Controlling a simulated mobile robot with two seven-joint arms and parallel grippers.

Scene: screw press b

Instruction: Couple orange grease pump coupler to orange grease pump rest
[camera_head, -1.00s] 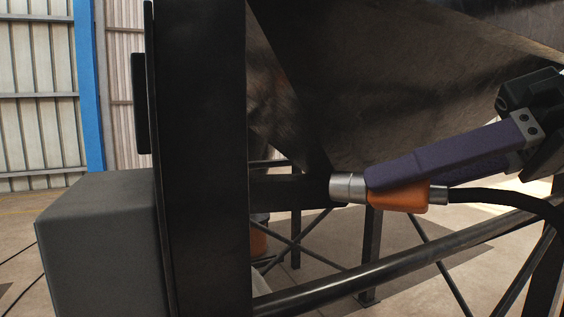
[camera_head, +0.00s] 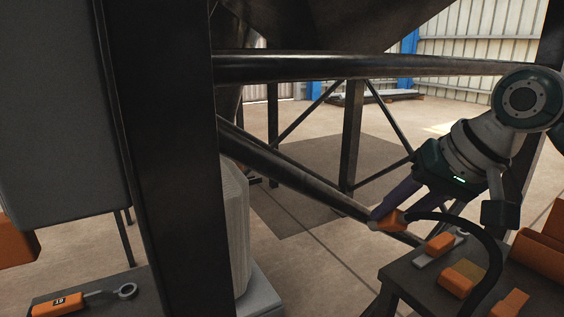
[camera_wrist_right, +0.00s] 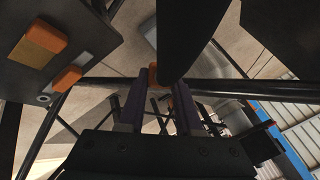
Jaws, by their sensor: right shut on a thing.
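My right gripper (camera_head: 388,214) is shut on the orange grease pump coupler (camera_head: 393,221). The coupler has a short metal nose pointing left, and a black hose (camera_head: 465,222) curves from its rear. It is in the air just left of a dark bench (camera_head: 403,275). In the right wrist view the coupler (camera_wrist_right: 153,75) shows between the purple fingers, partly hidden by the black hose (camera_wrist_right: 190,35). An orange block with a metal end (camera_head: 440,243) stands on the bench, close to the coupler and apart from it. I cannot tell which orange block is the rest. My left gripper is out of view.
More orange blocks (camera_head: 461,279) stand on the bench. A dark pillar (camera_head: 165,150) and sloping bars (camera_head: 290,172) fill the middle and left. An orange part with a metal ring (camera_head: 60,303) lies on another surface at bottom left. Open floor shows behind the bars.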

